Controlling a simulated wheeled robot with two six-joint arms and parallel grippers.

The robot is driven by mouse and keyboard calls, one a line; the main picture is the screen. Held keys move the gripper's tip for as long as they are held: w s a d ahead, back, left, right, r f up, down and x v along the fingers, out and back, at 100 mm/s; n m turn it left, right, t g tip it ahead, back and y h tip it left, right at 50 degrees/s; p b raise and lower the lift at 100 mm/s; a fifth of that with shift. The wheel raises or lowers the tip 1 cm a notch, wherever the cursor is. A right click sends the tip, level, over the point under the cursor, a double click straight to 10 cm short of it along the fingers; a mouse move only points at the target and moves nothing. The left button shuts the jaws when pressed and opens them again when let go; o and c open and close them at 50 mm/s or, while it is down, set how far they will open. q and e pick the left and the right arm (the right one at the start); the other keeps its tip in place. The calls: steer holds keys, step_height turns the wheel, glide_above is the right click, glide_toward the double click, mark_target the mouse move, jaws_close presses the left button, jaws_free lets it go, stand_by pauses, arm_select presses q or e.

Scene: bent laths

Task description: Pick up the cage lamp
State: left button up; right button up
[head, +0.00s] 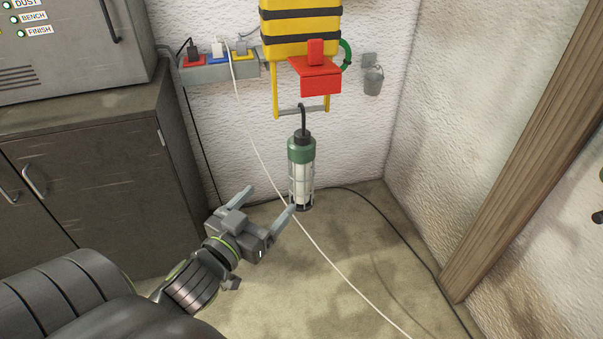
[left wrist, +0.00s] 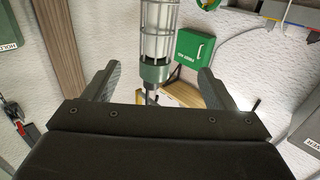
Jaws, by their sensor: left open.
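The cage lamp (head: 302,178) hangs upright from a dark hook on a grey bar, in the middle of the head view. It has a green collar and a pale tube inside a wire cage. My left gripper (head: 268,203) is open and empty, to the left of the lamp's lower cage in the picture. One fingertip overlaps the lamp's lower end in the picture; I cannot tell whether they touch. In the left wrist view the lamp (left wrist: 157,45) shows beyond and between the spread fingers (left wrist: 158,85). My right gripper is not in view.
The bar hangs under a yellow ladder-like frame (head: 275,92) with a red block (head: 320,80). A cabinet (head: 100,190) stands left, a wooden post (head: 520,150) right. A green box (left wrist: 196,58) shows in the left wrist view.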

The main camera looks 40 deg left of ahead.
mark_target(295, 173)
arm_select(q)
steer(key=w, duration=0.2)
steer(key=w+p, duration=0.1)
steer(key=w, duration=0.5)
steer(key=shift+w+a+r+p, duration=0.1)
steer(key=shift+a+p, duration=0.15)
steer(key=shift+p, duration=0.05)
steer(key=w, duration=0.1)
steer(key=w+p, duration=0.1)
steer(key=w, duration=0.2)
steer(key=shift+w+r+p, duration=0.3)
steer(key=shift+p, duration=0.05)
steer(key=shift+w+f, duration=0.1)
steer(key=shift+w, duration=0.25)
steer(key=shift+s, duration=0.1)
steer(key=shift+c, duration=1.1)
steer(key=c, duration=1.3)
